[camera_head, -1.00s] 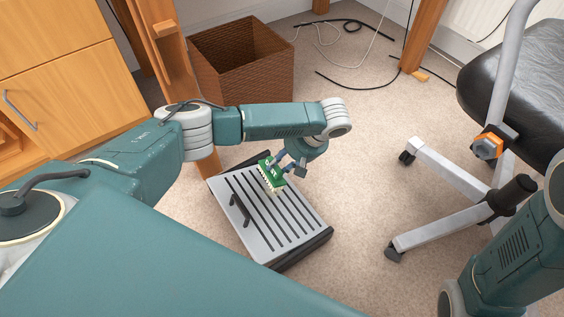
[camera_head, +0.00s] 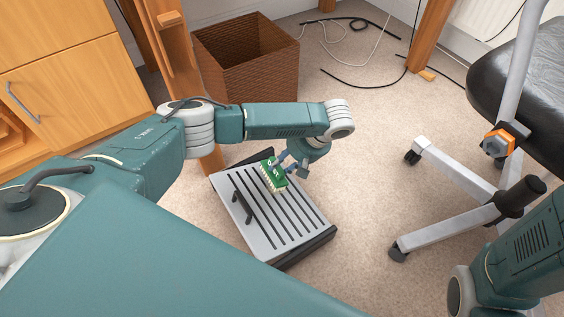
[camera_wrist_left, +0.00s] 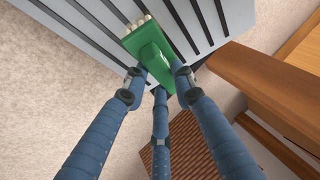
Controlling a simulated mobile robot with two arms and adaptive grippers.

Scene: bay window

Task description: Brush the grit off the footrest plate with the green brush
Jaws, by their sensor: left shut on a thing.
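The footrest plate (camera_head: 257,228) is grey with black strips and lies tilted on the carpet; it fills the top of the left wrist view (camera_wrist_left: 85,22). A dark handle-like piece lies on its left part. My left gripper (camera_head: 287,166) is shut on the green brush (camera_head: 273,174), over the plate's upper part. The brush also shows between the fingers in the left wrist view (camera_wrist_left: 150,50). Its pale bristles are at the plate; I cannot tell whether they touch. No grit can be made out. My right gripper is out of view; only my right arm shows at lower right.
A brown woven basket (camera_head: 245,85) stands behind the footrest. A wooden post rises close to its back left edge. A chair with a grey metal base (camera_head: 455,170) stands to the right. Black and white cables (camera_head: 350,45) lie at the back. Carpet between footrest and chair is clear.

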